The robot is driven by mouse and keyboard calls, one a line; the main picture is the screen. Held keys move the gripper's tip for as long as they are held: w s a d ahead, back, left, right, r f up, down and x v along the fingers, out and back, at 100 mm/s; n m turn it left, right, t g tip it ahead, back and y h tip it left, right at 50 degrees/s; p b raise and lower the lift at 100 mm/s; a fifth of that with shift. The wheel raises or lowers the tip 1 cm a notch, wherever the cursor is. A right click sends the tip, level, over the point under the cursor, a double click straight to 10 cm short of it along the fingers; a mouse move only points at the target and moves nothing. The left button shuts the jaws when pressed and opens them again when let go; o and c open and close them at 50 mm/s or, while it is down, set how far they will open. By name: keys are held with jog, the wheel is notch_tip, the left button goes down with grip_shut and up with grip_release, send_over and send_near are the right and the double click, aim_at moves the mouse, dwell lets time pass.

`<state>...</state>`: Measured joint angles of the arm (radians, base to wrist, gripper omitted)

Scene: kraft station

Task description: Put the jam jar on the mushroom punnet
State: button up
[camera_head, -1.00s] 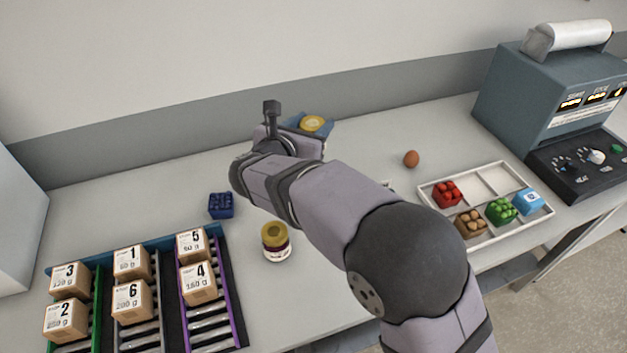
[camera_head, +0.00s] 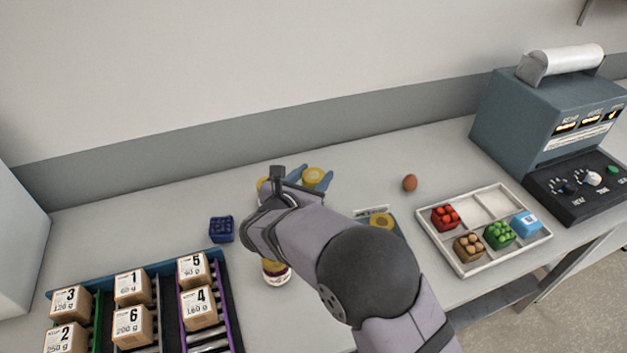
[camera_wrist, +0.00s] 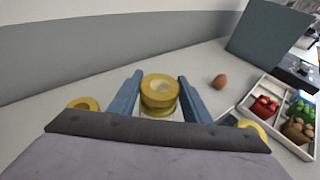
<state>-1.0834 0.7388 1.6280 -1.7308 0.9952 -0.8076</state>
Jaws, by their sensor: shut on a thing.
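My gripper (camera_head: 311,179) is shut on a yellow-lidded jar (camera_head: 313,173); its blue fingers stand on either side of it. The held jar also shows in the wrist view (camera_wrist: 160,90), but its label and contents cannot be made out. Another yellow-lidded jar (camera_head: 276,275) with dark red contents stands on the table, its upper part hidden by my arm. The punnet of rounded brown pieces, which looks like the mushroom punnet (camera_head: 468,246), sits in the near left compartment of the white tray. It also shows in the wrist view (camera_wrist: 298,131), apart from my gripper.
The white tray (camera_head: 484,263) also holds red (camera_head: 445,217), green (camera_head: 500,234) and blue (camera_head: 526,223) items. An egg (camera_head: 409,183) lies behind it. Other yellow lids (camera_head: 381,221) show beside my arm. A dark blue punnet (camera_head: 221,229) and numbered boxes are at left; a machine (camera_head: 540,125) is at right.

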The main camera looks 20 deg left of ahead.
jog(key=shift+f, duration=0.95)
jog(key=shift+f, duration=0.15)
jog(key=o, duration=1.3)
jog(key=shift+o, duration=0.2)
jog(key=shift+r, duration=0.2)
jog(key=shift+s, duration=0.35)
jog(key=b+v, duration=0.2)
jog(key=v, duration=0.9)
jog(key=shift+b, duration=0.35)
